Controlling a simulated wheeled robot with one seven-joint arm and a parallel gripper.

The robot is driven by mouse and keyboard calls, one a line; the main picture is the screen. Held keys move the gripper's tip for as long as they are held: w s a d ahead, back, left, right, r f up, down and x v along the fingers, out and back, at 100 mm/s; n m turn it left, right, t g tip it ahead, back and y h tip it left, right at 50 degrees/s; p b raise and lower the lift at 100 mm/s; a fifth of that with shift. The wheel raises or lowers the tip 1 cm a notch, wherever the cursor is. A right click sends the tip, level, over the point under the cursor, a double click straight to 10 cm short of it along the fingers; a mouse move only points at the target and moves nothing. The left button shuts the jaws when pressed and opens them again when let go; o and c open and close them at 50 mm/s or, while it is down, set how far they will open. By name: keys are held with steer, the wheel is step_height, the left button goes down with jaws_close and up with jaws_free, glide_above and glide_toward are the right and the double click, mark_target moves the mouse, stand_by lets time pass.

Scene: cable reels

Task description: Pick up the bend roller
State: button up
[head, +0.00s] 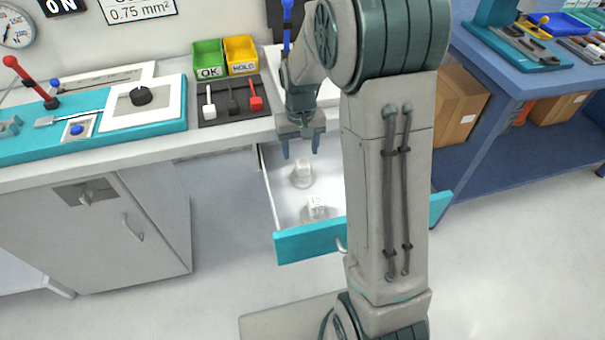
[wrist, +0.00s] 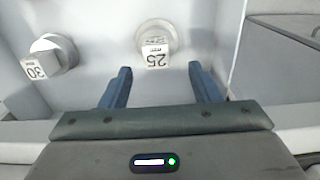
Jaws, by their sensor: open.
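Two pale bend rollers lie in an open drawer (head: 325,243) with a teal front. One bend roller (head: 302,174) sits farther back in the drawer, and the other bend roller (head: 316,207) is nearer the drawer front. In the wrist view, the roller marked 25 (wrist: 156,42) lies ahead of the gap between my fingers, and the roller marked 30 (wrist: 50,55) is to the left. My gripper (head: 301,154) points down over the back of the drawer. Its blue fingers (wrist: 160,85) are apart with nothing between them. My arm hides the right part of the drawer.
The drawer walls stand close around the rollers. A blue bench (head: 510,75) stands at the right.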

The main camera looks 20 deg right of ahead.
mark_target(303, 163)
steer(key=shift+d+f, duration=0.15)
steer(key=shift+f, duration=1.4)
steer(key=shift+d+f, duration=0.1)
steer(key=shift+f, duration=1.4)
steer(key=c, duration=1.2)
